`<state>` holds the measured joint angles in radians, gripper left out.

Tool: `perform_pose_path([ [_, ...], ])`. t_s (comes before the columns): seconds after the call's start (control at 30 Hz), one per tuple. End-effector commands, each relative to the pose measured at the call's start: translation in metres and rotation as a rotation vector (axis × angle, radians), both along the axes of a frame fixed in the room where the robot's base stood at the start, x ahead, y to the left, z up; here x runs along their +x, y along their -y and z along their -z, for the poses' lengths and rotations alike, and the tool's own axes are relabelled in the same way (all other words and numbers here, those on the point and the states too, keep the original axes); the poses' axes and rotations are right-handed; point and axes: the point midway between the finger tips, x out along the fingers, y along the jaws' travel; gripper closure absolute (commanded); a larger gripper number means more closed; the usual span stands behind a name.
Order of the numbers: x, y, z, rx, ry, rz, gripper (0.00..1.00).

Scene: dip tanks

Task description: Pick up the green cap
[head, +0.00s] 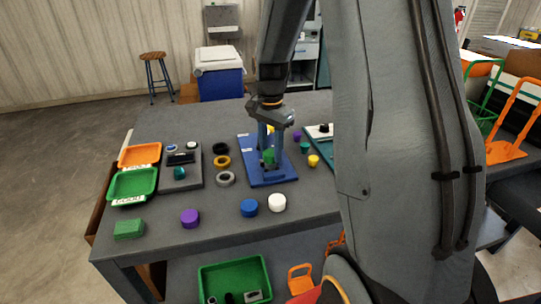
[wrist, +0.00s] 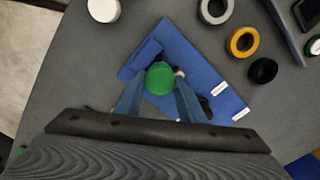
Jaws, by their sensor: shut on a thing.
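The green cap (wrist: 160,78) is between the fingertips of my gripper (wrist: 158,92) in the wrist view. It also shows small in the head view (head: 269,157), between the blue fingers of my gripper (head: 268,152). The gripper is shut on the cap, above a blue board (head: 283,174) on the grey table. The blue board also shows in the wrist view (wrist: 178,48), with white labels along one edge. I cannot tell whether the cap touches the board.
On the grey table (head: 215,243), white (head: 277,202), blue (head: 249,207) and purple (head: 190,218) caps stand at the front. Black, yellow (head: 222,162) and grey rings lie left of the board. Orange (head: 139,154) and green (head: 132,183) trays are at the far left.

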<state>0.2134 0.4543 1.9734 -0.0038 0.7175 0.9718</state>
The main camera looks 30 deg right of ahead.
Motion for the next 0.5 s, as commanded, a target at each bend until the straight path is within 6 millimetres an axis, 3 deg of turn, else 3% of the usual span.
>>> perform_pose_path([
  [0.27,0.001,0.0,-0.005,-0.001,0.001,0.0,0.86],
  [0.5,0.002,0.001,-0.045,-0.001,0.006,0.0,0.86],
])
